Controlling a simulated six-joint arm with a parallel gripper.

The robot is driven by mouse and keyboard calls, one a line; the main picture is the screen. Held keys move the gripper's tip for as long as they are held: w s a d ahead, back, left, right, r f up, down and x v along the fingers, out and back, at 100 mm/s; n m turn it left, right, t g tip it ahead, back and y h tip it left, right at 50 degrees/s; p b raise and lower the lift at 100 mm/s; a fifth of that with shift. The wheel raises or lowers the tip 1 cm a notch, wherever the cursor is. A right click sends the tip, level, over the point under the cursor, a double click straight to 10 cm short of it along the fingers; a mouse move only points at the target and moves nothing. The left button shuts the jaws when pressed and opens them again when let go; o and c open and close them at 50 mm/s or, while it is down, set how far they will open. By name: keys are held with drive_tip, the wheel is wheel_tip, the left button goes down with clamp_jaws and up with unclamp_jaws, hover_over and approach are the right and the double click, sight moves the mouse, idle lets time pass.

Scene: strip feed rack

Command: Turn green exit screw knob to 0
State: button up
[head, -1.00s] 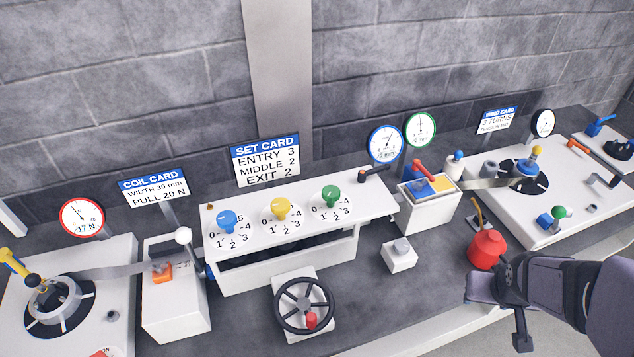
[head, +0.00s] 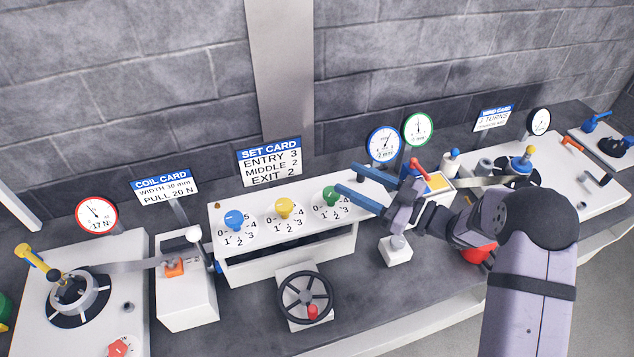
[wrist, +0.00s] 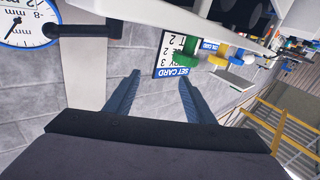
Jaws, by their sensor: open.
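The green exit knob (head: 330,195) is the rightmost of three knobs on the white roll housing. Its dial numbers are partly hidden by my gripper, and I cannot read its pointer. My gripper (head: 346,178) is open and empty, with its blue fingers pointing left. In the head view one fingertip overlaps the right edge of the green knob; I cannot tell if they touch. In the wrist view the green knob (wrist: 190,49) shows beyond and above the open fingers (wrist: 160,79), not between them. The set card (head: 270,162) reads entry 3, middle 2, exit 2.
The yellow knob (head: 284,208) and blue knob (head: 235,220) stand left on the same housing (head: 290,255). A dark handwheel (head: 305,297) sits in front. The blue-rimmed gauge (head: 384,145) and green-rimmed gauge (head: 418,129) stand behind my gripper. The wall is close behind.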

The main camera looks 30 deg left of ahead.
sight(339, 195)
drive_tip(key=s+f+g, duration=0.1)
drive_tip(key=s+a+f+g+b, duration=0.1)
drive_tip(key=f, duration=0.1)
drive_tip(key=shift+s+a+f, duration=0.2)
drive_tip(key=shift+s+f, duration=0.05)
drive_tip(key=shift+s, duration=0.15)
drive_tip(key=shift+a+r+p, duration=0.1)
drive_tip(key=shift+a+p, duration=0.25)
drive_tip(key=shift+a, duration=0.05)
drive_tip(key=a+p, duration=0.2)
drive_tip(key=a, duration=0.3)
drive_tip(key=shift+a+p, duration=0.4)
drive_tip(key=shift+a, duration=0.35)
drive_tip(key=c, duration=1.1)
drive_tip(key=shift+t, duration=0.5)
